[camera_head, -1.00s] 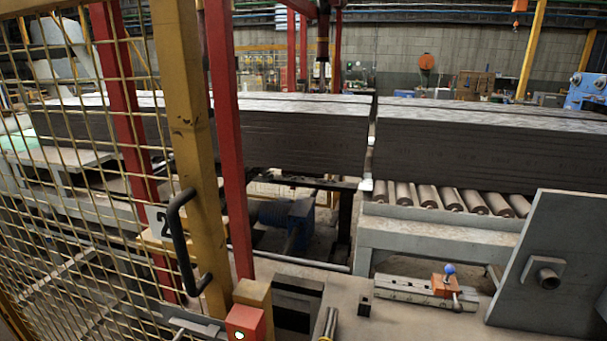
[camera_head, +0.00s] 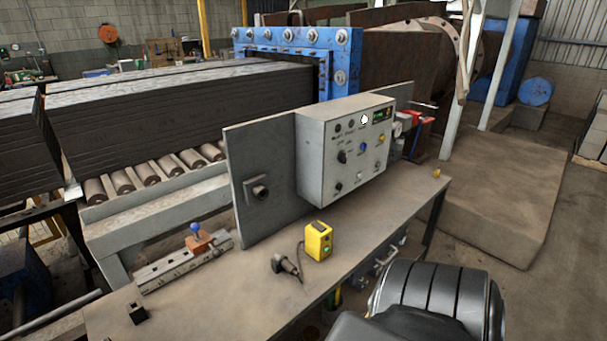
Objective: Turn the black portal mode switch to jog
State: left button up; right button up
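A grey control box (camera_head: 345,150) stands on the workbench in the middle of the head view. Its front face carries several small knobs, lamps and buttons and a small display (camera_head: 380,115). A black knob (camera_head: 342,157) sits at the left middle of this face, and another black knob (camera_head: 338,187) sits below it. The labels are too small to read, so I cannot tell which knob is the portal mode switch or where it points. Neither of my grippers shows in the view.
The workbench (camera_head: 215,290) bears a yellow box (camera_head: 318,241), a dark plug with a cable (camera_head: 285,266) and a metal rail with a blue-tipped lever (camera_head: 195,245).

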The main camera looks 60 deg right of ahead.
aim_at(343, 157)
jog(key=z, duration=2.15)
